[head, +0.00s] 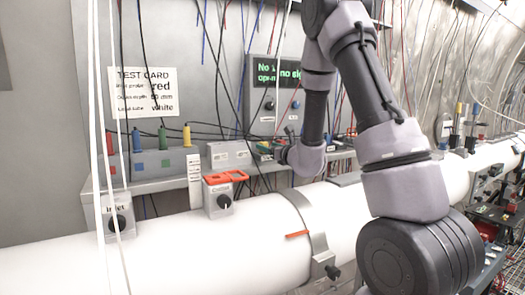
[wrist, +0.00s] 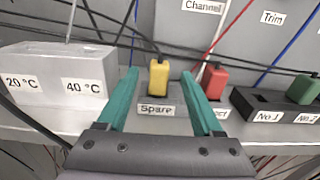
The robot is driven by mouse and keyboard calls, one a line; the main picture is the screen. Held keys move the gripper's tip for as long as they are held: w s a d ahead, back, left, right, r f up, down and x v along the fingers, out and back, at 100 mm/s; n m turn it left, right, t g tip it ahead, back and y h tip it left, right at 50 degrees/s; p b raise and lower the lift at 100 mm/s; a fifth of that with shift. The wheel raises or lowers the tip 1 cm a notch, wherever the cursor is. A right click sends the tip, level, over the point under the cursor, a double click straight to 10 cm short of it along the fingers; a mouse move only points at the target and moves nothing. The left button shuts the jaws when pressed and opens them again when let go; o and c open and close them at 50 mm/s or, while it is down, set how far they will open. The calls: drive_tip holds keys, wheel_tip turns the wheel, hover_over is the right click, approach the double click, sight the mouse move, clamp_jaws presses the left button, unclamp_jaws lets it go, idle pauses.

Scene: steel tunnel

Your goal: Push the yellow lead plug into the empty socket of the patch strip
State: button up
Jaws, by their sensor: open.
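The yellow lead plug (wrist: 158,77) stands upright at the holder labelled Spare (wrist: 157,108) in the wrist view, with a black lead from its top. My gripper (wrist: 160,74) is open, with one teal finger on each side of the plug and a gap visible on both sides. The patch strip (wrist: 262,104) is the black block at the right, labelled No.1 and No.2. A green plug (wrist: 303,89) stands at No.2; the No.1 position has no plug. In the head view my gripper (head: 268,150) is small and partly hidden at the shelf.
A red plug (wrist: 214,80) stands close right of my right finger. A grey block (wrist: 55,75) marked 20 °C and 40 °C is at left. Hanging leads cross the wall behind. In the head view, another yellow plug (head: 187,136) stands farther left, and a white pipe (head: 160,255) runs in front.

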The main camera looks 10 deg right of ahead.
drive_tip(key=shift+x, duration=3.55)
drive_tip(key=shift+r, duration=0.1)
clamp_jaws()
